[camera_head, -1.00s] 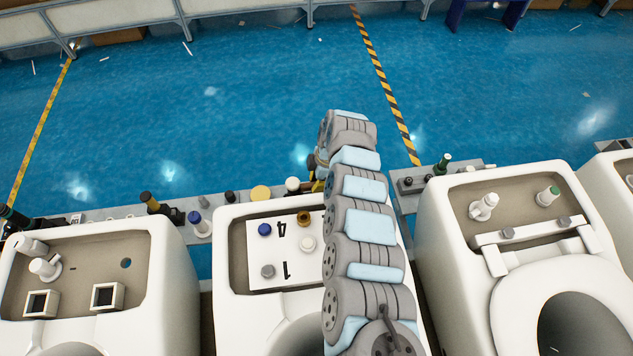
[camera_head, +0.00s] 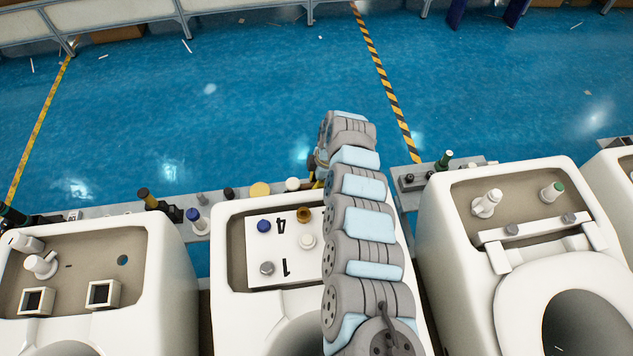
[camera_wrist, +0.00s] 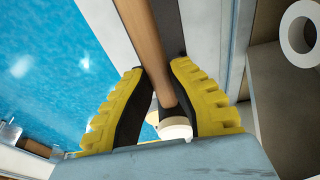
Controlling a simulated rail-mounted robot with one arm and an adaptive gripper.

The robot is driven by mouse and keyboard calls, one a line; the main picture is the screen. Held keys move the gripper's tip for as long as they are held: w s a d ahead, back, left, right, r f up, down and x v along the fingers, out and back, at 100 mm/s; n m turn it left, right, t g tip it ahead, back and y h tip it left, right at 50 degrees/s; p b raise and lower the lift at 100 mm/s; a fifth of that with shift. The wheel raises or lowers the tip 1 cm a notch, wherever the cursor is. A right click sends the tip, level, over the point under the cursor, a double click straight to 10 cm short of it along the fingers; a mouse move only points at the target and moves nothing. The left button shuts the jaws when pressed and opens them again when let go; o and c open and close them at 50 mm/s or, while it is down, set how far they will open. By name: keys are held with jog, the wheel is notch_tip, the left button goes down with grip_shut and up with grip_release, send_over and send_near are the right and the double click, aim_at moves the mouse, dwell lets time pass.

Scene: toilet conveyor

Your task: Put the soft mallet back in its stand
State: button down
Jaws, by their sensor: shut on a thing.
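My gripper (camera_wrist: 160,68) has yellow fingers with black pads. It is shut on the brown wooden handle (camera_wrist: 150,50) of the soft mallet in the wrist view. The handle runs from the top edge down between the fingers. A pale round end (camera_wrist: 175,128) shows at its lower end, near the gripper's base. The rest of the mallet is out of view. In the head view my gripper is mostly hidden behind my arm, over the conveyor-side shelf behind the middle toilet. I cannot make out the mallet's stand for certain in either view.
A narrow grey shelf (camera_head: 123,211) runs behind the toilets and carries several small items, including a tan disc (camera_head: 260,190). Another toilet (camera_head: 440,240) stands to the right.

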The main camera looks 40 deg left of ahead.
jog(key=shift+w+d+b+x, duration=0.15)
jog(key=shift+b+x, duration=0.35)
jog(key=shift+x, duration=0.25)
jog(key=shift+w+d+b+x, duration=0.1)
jog(key=shift+w+b+x, duration=0.05)
jog(key=shift+b+x, duration=0.45)
jog(key=shift+f, duration=0.35)
jog(key=c, duration=1.1)
grip_release()
jog(key=shift+a, duration=0.1)
jog(key=shift+o, duration=0.2)
jog(key=shift+r, duration=0.15)
jog(key=v, duration=1.2)
